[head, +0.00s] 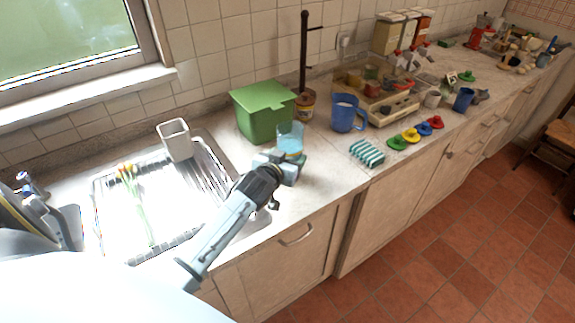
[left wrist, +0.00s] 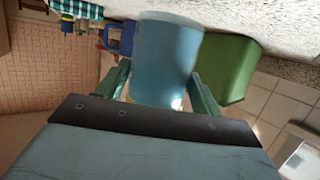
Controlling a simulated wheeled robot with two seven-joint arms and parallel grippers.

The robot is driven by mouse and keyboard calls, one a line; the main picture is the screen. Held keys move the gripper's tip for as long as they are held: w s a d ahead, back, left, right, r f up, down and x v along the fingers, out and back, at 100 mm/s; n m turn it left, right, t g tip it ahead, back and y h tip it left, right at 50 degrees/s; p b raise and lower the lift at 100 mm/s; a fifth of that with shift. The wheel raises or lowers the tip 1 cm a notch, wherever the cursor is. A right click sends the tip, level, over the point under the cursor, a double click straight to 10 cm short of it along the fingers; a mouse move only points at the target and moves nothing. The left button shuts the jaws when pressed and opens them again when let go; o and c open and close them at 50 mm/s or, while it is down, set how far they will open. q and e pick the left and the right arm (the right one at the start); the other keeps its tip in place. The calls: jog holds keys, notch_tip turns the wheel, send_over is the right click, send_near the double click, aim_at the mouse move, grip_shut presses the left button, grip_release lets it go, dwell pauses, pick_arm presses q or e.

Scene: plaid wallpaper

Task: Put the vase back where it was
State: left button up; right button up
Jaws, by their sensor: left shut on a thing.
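The vase appears to be a light blue, see-through vessel (head: 291,137); it fills the middle of the left wrist view (left wrist: 165,55). My left gripper (head: 290,168) is shut on its lower part, with one finger on either side in the left wrist view (left wrist: 158,90). The vase looks upright in the head view, in front of the green box. I cannot tell whether its base touches the counter. Tulips (head: 135,195) lie on the metal drainer (head: 185,205). My right gripper is not in view.
A grey square container (head: 175,140) stands at the drainer's back edge. A blue jug (head: 346,114) and a striped cloth (head: 367,152) are to the right. Bare counter (head: 325,165) lies between gripper and cloth.

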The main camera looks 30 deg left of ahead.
pick_arm(q)
jog(key=shift+f, duration=1.2)
jog(key=shift+f, duration=0.15)
jog(key=o, duration=1.2)
jog(key=shift+f, duration=0.1)
jog(key=shift+s+r, duration=0.2)
jog(key=v, duration=1.1)
jog(key=shift+s+r+p, duration=0.15)
jog(key=shift+s+p, duration=0.15)
jog(key=shift+s, duration=0.05)
jog(key=shift+d, duration=0.15)
